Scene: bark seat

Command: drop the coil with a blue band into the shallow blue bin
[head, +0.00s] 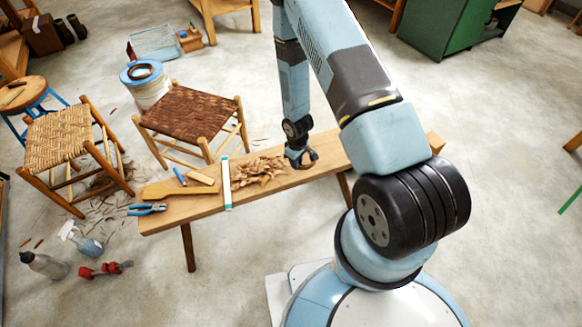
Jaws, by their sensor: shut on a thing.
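My gripper (302,158) is low over the right part of the wooden bench, just right of a pile of bark shavings. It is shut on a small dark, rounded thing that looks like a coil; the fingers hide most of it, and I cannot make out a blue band. I cannot tell whether it touches the bench. The shallow blue bin (155,43) is pale and stands on the floor at the back left, beyond the woven stools.
The bench (185,217) carries shavings (258,170), a pale strip (226,184), and blue-handled pliers (147,209). A dark woven stool (188,112) and a white bucket with a blue rim and a dark ring on top (148,88) stand between bench and bin.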

